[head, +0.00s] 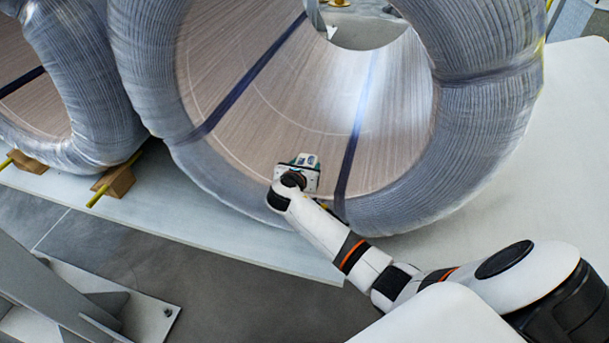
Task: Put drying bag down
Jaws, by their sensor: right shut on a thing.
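My right arm reaches from the lower right to the inside of the large wrapped coil (225,75). My right gripper (300,171) is at the lower inner wall of the coil, left of a dark blue strap (352,150). It is shut on a small white and teal thing, which I take to be the drying bag (308,160). The wrist and gripper hide much of the bag. I cannot tell whether the bag touches the coil's wall. My left gripper is not in view.
A second wrapped coil (75,60) stands at the left, by wooden blocks (114,182) on a pale platform (190,222). A grey metal frame (50,295) is at the lower left. The pale surface at the right (560,140) is clear.

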